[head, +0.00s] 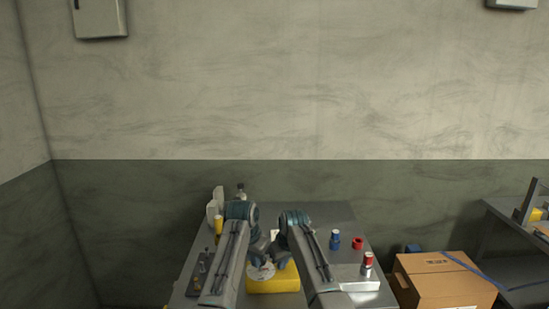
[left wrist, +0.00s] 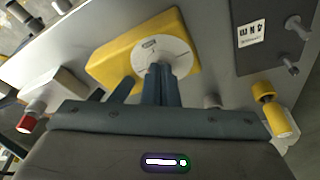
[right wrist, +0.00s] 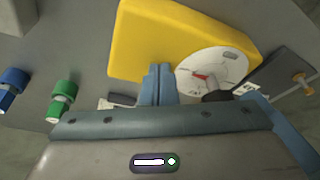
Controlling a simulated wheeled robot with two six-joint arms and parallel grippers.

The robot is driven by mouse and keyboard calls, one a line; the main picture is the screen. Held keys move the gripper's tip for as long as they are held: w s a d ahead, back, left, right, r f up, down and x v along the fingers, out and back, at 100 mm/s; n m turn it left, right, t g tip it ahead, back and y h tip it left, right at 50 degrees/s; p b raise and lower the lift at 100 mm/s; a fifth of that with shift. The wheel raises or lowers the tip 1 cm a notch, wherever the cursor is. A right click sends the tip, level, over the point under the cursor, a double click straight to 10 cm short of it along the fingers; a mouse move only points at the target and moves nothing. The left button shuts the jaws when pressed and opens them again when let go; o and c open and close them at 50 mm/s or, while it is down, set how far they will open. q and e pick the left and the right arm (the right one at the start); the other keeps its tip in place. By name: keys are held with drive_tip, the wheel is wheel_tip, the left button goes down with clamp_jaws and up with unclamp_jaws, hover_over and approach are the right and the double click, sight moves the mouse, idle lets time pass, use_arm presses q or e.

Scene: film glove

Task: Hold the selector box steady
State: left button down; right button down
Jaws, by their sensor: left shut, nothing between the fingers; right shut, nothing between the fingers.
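The yellow selector box (head: 262,287) sits on the grey table, partly hidden by my arms in the head view. It has a white round dial, seen in the left wrist view (left wrist: 176,52) and, with a red pointer, in the right wrist view (right wrist: 222,66). My left gripper (left wrist: 159,68) is shut and empty, its fingertips over the dial's lower edge. My right gripper (right wrist: 160,68) is shut and empty, its fingertips over the box's lower edge beside the dial. I cannot tell whether either touches the box.
A blue item (head: 335,241), a red ring (head: 357,243) and a red-topped item (head: 367,261) stand on the table's right. A white holder (head: 214,209) is at the back left. A dark panel marked 4 Nm (left wrist: 275,52) lies beside the box. A cardboard box (head: 440,284) stands right.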

use_arm(q)
drive_tip(key=shift+s+d, duration=0.2)
drive_tip(key=shift+d, duration=0.35)
idle(0.4)
drive_tip(key=shift+s, duration=0.35)
wheel_tip(320, 180, up, 6)
drive_tip(key=shift+f, duration=0.1)
idle(0.3)
drive_tip(key=shift+w+a+f, duration=0.25)
drive_tip(key=shift+a+f, duration=0.2)
drive_tip(key=shift+f, duration=0.55)
drive_tip(key=shift+w+a+f, duration=0.25)
drive_tip(key=shift+a+f, duration=0.2)
drive_tip(key=shift+f, duration=0.5)
drive_tip(key=shift+w+a+f, duration=0.25)
drive_tip(key=shift+a+f, duration=0.2)
drive_tip(key=shift+f, duration=0.55)
